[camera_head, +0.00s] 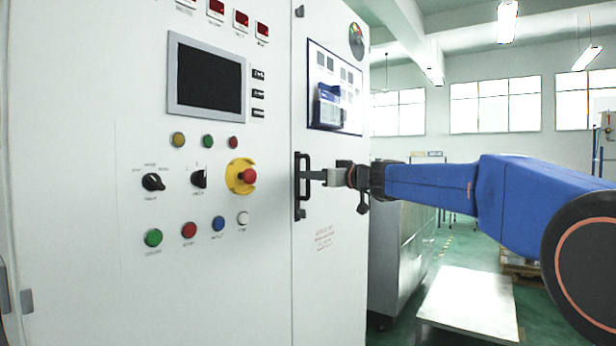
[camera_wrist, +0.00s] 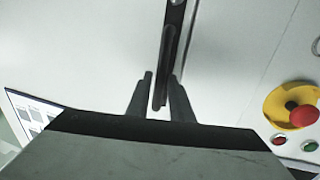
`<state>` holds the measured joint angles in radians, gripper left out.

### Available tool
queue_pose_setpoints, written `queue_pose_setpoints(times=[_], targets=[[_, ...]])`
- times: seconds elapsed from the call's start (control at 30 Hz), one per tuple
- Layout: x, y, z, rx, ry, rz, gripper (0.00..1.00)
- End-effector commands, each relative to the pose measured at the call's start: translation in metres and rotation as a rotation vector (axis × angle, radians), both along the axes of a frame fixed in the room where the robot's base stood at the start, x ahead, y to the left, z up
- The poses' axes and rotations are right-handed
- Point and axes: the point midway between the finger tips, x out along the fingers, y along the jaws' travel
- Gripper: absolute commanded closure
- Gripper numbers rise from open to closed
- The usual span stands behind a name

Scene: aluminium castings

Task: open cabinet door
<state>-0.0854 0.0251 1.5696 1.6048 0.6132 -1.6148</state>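The cabinet door (camera_head: 335,275) is the white right-hand panel in the head view and looks shut, flush with the panel to its left. Its black vertical handle (camera_head: 300,213) is near the door's left edge. My gripper (camera_head: 316,175) reaches in from the right, its fingers at the handle's mid-height. In the wrist view, the handle (camera_wrist: 166,72) runs between the two fingers of my gripper (camera_wrist: 160,84). The fingers are apart, with a gap to the left finger; the right finger is very near the handle, and I cannot tell whether it touches.
The left panel carries a screen (camera_head: 207,78), several buttons and a red-and-yellow emergency stop (camera_head: 241,176), which also shows in the wrist view (camera_wrist: 297,108). A document holder (camera_head: 327,107) sits on the door. A low white table (camera_head: 468,300) and open green floor lie to the right.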

Motion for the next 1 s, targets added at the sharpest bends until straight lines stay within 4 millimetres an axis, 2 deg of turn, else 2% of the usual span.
queue_pose_setpoints(times=[0.2, 0.53, 0.63, 1.0], targets=[[0.014, 0.012, 0.000, 0.000, 0.000, 0.000, 0.80], [0.016, 0.013, 0.000, 0.001, 0.001, 0.000, 0.80], [0.016, 0.013, 0.000, 0.000, 0.000, 0.000, 1.00], [0.014, 0.007, 0.000, 0.000, 0.000, 0.005, 1.00]])
